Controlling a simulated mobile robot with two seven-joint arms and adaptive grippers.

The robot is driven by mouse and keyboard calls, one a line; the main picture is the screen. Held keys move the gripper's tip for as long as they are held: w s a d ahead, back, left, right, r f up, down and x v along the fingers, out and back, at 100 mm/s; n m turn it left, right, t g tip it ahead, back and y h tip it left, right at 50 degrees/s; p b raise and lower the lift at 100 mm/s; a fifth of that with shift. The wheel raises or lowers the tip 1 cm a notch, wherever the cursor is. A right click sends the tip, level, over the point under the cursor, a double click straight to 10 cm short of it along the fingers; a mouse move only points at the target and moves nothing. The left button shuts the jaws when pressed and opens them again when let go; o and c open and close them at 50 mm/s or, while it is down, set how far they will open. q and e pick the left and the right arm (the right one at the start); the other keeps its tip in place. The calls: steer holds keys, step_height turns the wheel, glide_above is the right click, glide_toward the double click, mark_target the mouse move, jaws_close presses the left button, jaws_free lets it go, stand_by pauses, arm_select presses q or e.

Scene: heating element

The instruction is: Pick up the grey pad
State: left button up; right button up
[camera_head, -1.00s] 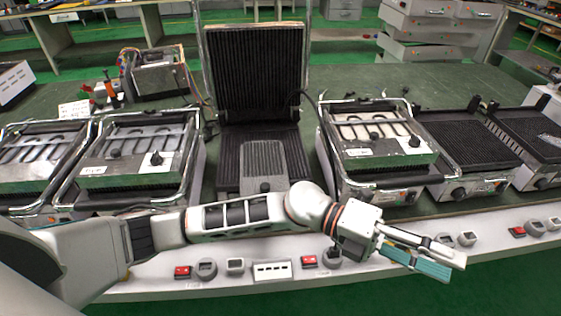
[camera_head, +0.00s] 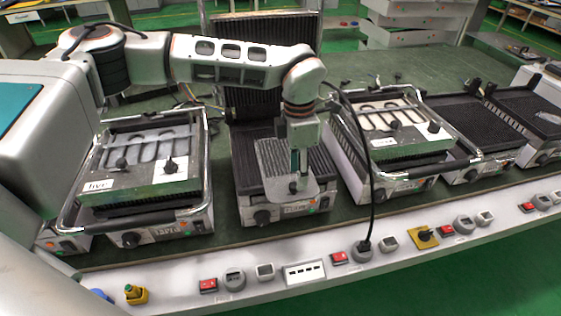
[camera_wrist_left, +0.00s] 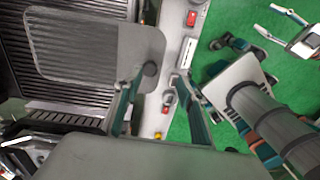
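The grey pad (camera_head: 270,158) lies on the ribbed lower plate of the open middle grill (camera_head: 258,214). In the left wrist view the pad (camera_wrist_left: 85,45) is a flat rounded plate with a round dark spot near its narrow end. My left gripper (camera_head: 298,185) points down at the pad's front end and partly hides it. In the left wrist view its fingers (camera_wrist_left: 160,78) are apart, with the pad's edge reaching between them; I cannot tell whether they touch it. My right gripper (camera_wrist_left: 281,26) shows at the upper right of the left wrist view, fingers apart and empty.
Grills with closed lids stand left (camera_head: 140,165) and right (camera_head: 395,125) of the middle grill. Its raised lid (camera_head: 255,105) is behind my arm. A black cable (camera_head: 365,160) runs down at the right to the front panel of switches (camera_head: 300,270).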

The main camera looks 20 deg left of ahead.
mark_target(294, 184)
arm_select(q)
steer(key=shift+w+a+r, duration=0.3)
steer(key=shift+w+a, duration=0.1)
steer(key=shift+a, duration=0.35)
steer(key=shift+w+a+f+y, duration=0.1)
steer(key=shift+a+y, duration=0.1)
steer(key=shift+y, duration=0.1)
steer(key=f, duration=0.7)
steer(key=shift+d+f, duration=0.2)
steer(key=shift+d, duration=0.1)
steer(key=shift+c, duration=0.5)
jaws_close()
